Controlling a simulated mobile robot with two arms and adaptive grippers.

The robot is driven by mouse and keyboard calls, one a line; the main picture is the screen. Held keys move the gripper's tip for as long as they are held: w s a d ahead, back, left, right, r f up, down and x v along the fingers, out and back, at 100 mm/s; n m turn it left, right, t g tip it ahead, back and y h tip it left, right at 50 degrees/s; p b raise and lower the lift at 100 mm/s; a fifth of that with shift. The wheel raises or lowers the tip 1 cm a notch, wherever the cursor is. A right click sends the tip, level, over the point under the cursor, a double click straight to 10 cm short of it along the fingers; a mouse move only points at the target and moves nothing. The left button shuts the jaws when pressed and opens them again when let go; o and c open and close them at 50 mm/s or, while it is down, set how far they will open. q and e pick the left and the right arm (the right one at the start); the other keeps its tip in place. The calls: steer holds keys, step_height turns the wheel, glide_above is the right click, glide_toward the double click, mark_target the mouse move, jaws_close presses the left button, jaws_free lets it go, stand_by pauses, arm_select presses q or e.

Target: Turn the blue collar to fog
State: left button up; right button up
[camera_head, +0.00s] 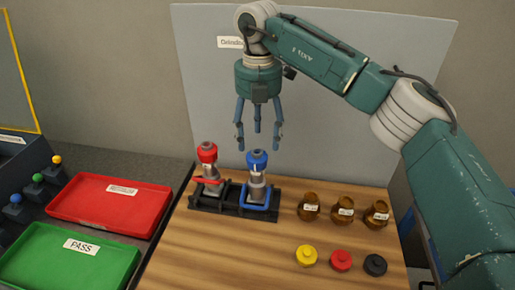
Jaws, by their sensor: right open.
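A pump bottle with a blue collar (257,161) stands upright in a black rack (233,212) on the wooden table. A blue clamp-like bar crosses its lower front. Beside it on the left stands a similar pump with a red collar (207,152). My right gripper (259,138) hangs pointing down above the blue collar, its three fingers spread and empty. The fingertips look just above or behind the collar; I cannot tell the exact gap. The marking on the collar is too small to read. My left gripper is not in view.
Several amber jars (343,210) stand right of the rack. Yellow (306,256), red (341,260) and black (375,265) lids lie in front. A red tray (90,202) and a green PASS tray (48,268) are at left. A grey panel (335,110) stands behind.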

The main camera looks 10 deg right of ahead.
mark_target(258, 150)
step_height(258, 150, down, 3)
steer(key=shift+w+d+f+p, duration=0.1)
steer(key=shift+f+p, duration=0.05)
steer(key=shift+p, duration=0.25)
step_height(258, 150, down, 3)
steer(key=shift+w+p, duration=0.1)
steer(key=shift+p, duration=0.25)
steer(key=shift+c, duration=0.5)
steer(key=c, duration=1)
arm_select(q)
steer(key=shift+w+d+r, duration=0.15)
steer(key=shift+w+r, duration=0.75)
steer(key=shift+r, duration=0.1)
